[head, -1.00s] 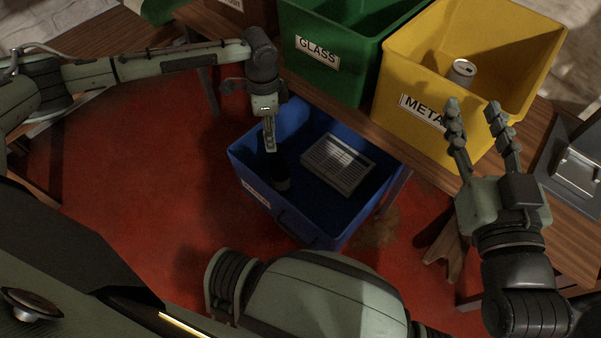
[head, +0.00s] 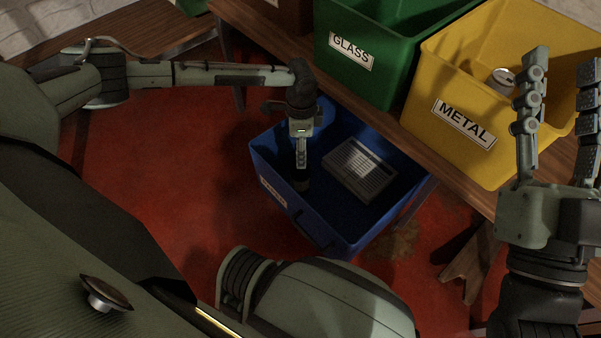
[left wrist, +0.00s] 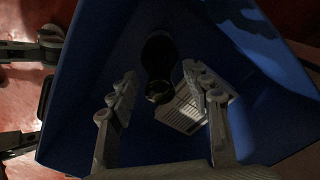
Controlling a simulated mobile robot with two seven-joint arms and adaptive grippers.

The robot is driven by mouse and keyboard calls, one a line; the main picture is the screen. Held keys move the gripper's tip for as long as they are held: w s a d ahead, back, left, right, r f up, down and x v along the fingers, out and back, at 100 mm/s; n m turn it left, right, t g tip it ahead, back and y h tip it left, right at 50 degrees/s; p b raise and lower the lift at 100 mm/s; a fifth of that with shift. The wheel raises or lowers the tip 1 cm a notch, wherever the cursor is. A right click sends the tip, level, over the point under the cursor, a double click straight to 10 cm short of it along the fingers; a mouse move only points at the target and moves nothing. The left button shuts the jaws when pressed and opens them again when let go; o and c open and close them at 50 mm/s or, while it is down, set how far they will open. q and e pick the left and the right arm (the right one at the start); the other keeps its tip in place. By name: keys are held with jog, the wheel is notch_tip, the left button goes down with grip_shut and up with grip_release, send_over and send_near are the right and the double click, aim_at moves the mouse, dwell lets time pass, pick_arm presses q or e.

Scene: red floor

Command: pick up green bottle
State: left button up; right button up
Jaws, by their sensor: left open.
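A dark, bottle-like object (left wrist: 159,54) stands in the blue bin; its colour is too dark to confirm as green. In the head view, a small dark part of it (head: 302,185) shows below my left gripper (head: 301,164). My left gripper (left wrist: 160,76) is open and reaches down into the bin, with one finger on each side of the object in the left wrist view. I cannot tell whether either finger touches it. My right gripper (head: 562,75) is open and empty, up by the yellow metal bin.
The blue bin (head: 277,206) stands on the red floor, with a grey slatted box (head: 360,170) beside the bottle. A green glass bin (head: 395,50) and a yellow metal bin (head: 425,125) with a can (head: 500,80) stand on the wooden table (head: 400,133).

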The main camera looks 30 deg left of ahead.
pick_arm(q)
grip_shut()
dwell(0.3)
jog(key=shift+r, duration=0.15)
